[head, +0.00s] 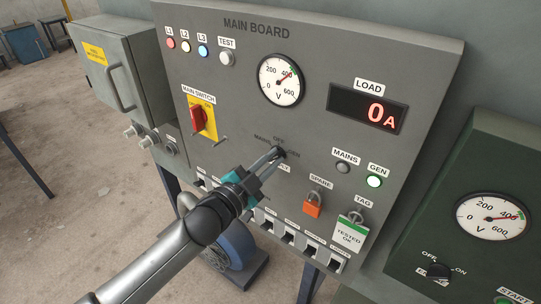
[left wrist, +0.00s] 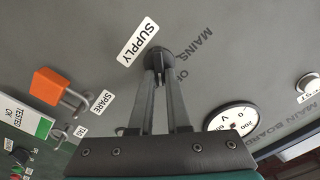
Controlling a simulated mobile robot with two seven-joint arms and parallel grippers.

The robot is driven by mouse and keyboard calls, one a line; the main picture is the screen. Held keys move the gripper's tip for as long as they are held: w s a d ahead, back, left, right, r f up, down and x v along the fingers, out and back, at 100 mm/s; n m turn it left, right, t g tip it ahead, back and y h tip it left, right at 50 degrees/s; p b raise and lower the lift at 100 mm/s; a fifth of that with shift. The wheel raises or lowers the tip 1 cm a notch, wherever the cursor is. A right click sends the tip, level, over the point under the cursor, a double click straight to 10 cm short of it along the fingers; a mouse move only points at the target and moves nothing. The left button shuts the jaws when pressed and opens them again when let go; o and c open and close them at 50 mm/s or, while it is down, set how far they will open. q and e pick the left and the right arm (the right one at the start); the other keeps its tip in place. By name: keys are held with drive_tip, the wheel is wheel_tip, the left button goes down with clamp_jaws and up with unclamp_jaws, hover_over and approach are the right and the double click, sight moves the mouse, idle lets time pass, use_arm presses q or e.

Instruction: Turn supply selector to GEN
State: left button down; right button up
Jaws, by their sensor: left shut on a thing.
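The supply selector (head: 280,152) is a small dark round knob at the middle of the grey main board, with MAINS, OFF and GEN printed around it. My left gripper (head: 273,158) reaches up from below, its two long fingers shut on the knob. In the left wrist view the fingers (left wrist: 158,85) close on the knob (left wrist: 157,60), beside the SUPPLY label (left wrist: 138,42). The fingers hide which mark the knob points to. The green GEN lamp (head: 374,181) is lit, and the MAINS lamp (head: 343,167) is dark. My right gripper is not in view.
The red main switch (head: 199,118) is left of the selector. An orange padlock (head: 313,209) and a TESTED OK tag (head: 352,234) hang to its lower right. Several breakers (head: 290,236) line the bottom. The load display (head: 368,109) reads 0 A.

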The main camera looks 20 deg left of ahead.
use_arm(q)
drive_tip(key=shift+d+f+m, duration=0.1)
drive_tip(key=shift+m, duration=1.4)
drive_tip(key=c, duration=0.9)
unclamp_jaws()
drive_tip(key=shift+s, duration=0.15)
drive_tip(key=b+v, duration=0.1)
drive_tip(key=v, duration=1.4)
